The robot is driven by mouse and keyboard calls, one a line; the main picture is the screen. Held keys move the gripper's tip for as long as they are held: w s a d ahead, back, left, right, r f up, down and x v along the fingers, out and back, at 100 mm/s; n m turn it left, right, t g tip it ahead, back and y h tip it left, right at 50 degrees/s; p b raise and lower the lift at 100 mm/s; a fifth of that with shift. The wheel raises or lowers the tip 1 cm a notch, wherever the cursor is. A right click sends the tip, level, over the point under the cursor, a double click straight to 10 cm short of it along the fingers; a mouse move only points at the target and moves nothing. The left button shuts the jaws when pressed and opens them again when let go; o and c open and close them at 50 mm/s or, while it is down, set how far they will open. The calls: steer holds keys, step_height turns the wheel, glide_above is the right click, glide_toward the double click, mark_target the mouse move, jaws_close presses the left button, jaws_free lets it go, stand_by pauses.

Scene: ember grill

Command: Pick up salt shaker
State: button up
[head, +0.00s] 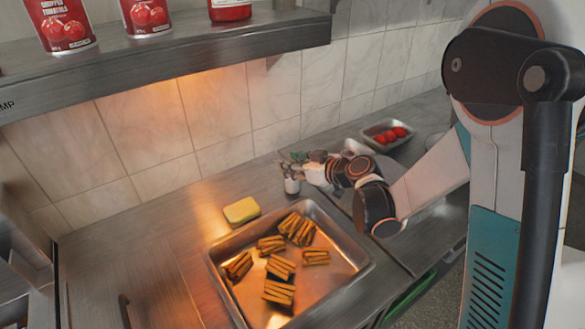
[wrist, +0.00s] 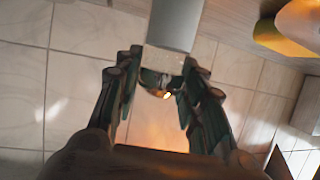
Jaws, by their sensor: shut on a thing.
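The salt shaker (head: 292,185) is a small pale, metallic-looking cylinder by the back wall, behind the yellow sponge and the metal tray. My gripper (head: 294,165) reaches in from the right and is at its upper part. In the wrist view, the shaker (wrist: 174,27) shows a grey end and a clear glass section between the two fingers. My gripper (wrist: 160,82) is shut on it there, with a finger on each side. I cannot tell whether its base touches the counter.
A metal tray (head: 358,270) with several grilled, striped pieces lies in front. A yellow sponge (head: 241,211) lies behind its left corner. A small tray (head: 406,139) with red tomatoes stands back right. A shelf (head: 200,52) with red cans overhangs the back. The counter's left is mostly clear.

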step_height(320, 180, up, 19)
steer(key=p, duration=0.6)
steer(key=shift+r, duration=0.1)
steer(key=o, duration=0.3)
steer(key=c, duration=0.3)
stand_by(1.1)
